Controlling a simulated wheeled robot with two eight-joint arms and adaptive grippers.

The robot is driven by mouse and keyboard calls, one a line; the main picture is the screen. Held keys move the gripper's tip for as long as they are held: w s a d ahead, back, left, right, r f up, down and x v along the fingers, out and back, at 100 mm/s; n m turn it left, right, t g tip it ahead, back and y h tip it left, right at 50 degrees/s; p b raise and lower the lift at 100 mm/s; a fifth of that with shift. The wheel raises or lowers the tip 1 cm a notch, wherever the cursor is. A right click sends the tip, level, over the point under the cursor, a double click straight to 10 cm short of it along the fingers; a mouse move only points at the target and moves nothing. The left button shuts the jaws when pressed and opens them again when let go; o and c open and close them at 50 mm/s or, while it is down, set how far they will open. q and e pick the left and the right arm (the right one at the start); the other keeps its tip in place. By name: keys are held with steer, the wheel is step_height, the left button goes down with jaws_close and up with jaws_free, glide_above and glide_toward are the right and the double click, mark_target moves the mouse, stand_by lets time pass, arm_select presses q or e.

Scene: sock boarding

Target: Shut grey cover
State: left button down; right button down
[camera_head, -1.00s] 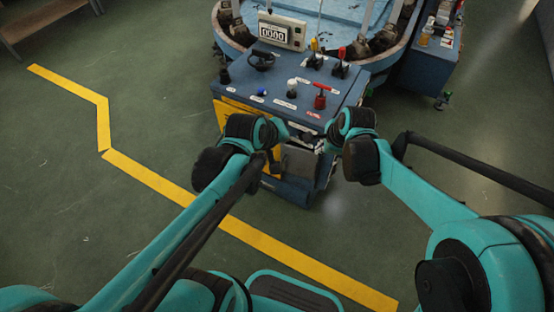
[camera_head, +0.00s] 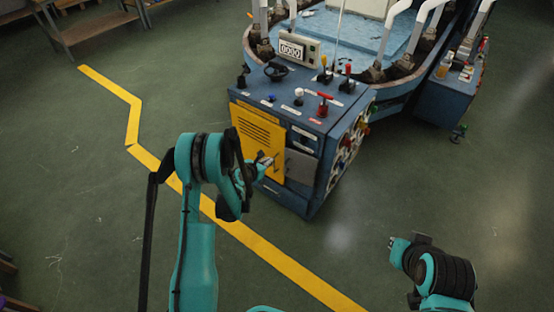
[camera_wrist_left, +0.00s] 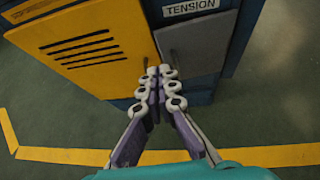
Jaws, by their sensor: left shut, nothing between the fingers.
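The grey cover (camera_head: 301,167) is a small plain panel on the front of the blue machine, right of the yellow door (camera_head: 262,143). In the left wrist view the grey cover (camera_wrist_left: 196,44) sits under a TENSION label, with a thin handle on its left side. My left gripper (camera_head: 270,160) is at the seam between door and cover. In the left wrist view its fingers (camera_wrist_left: 160,72) are together and empty, tips close to the cover's lower left; I cannot tell whether they touch. I cannot tell whether the cover is fully flush.
The blue machine (camera_head: 243,97) has knobs, levers and a red handle (camera_head: 324,99) on top, and coloured parts on its right side. A counter box (camera_head: 292,50) stands behind. A yellow line (camera_head: 270,252) crosses the green floor.

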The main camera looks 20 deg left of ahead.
arm_select(q)
steer(key=b+x, duration=0.2)
steer(key=x, duration=1.1)
steer(key=shift+w+r+n, duration=0.25)
steer(key=shift+w+n, duration=0.15)
steer(key=shift+w, duration=0.15)
steer(key=shift+r, duration=0.1)
